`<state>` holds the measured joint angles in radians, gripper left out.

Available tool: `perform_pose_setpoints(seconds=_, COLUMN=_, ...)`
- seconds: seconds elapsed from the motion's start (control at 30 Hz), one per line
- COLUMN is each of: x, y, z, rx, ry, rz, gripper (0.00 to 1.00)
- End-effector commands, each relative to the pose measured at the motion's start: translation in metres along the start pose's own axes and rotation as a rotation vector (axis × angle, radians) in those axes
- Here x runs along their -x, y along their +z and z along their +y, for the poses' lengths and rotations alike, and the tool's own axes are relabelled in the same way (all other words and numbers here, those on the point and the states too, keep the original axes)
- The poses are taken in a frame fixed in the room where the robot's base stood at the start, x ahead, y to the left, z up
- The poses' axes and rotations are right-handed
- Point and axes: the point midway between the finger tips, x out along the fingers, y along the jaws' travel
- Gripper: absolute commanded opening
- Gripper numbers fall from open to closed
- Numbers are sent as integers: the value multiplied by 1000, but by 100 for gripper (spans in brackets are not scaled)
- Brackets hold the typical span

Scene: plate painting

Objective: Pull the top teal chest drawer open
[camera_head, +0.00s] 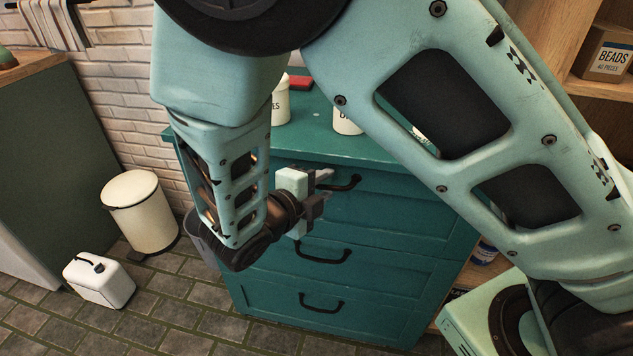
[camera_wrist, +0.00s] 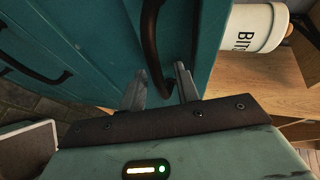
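The teal chest (camera_head: 350,225) has several stacked drawers with dark arched handles. The top drawer (camera_head: 400,207) looks shut, its front in line with those below. My gripper (camera_head: 323,187) is at the left part of the top handle (camera_head: 347,186). In the wrist view, my two fingers (camera_wrist: 163,85) are apart, and the dark handle (camera_wrist: 150,35) runs down towards the gap between them. I cannot tell whether either finger touches it. My arm covers parts of the chest in the head view.
The middle handle (camera_head: 322,256) and lower handle (camera_head: 321,303) are below. White canisters (camera_head: 281,103) stand on the chest top. A cream bin (camera_head: 140,212) and a white jug (camera_head: 98,281) are on the tiled floor at left. Wooden shelving (camera_head: 577,65) is at right.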

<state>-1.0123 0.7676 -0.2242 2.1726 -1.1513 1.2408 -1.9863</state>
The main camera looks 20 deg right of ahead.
Motion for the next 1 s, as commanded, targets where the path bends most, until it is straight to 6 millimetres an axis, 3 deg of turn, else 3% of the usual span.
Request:
perform_pose_setpoints(seconds=0.2, x=0, y=0, z=0, rx=0, ry=0, rz=0, gripper=32)
perform_pose_setpoints(seconds=0.33, x=0, y=0, z=0, rx=0, ry=0, rz=0, gripper=0)
perform_pose_setpoints(seconds=0.73, x=12, y=-5, z=1, rx=3, ry=0, rz=-1, gripper=0)
perform_pose_setpoints(seconds=1.0, x=60, y=-25, z=13, rx=8, ry=1, rz=-3, gripper=0)
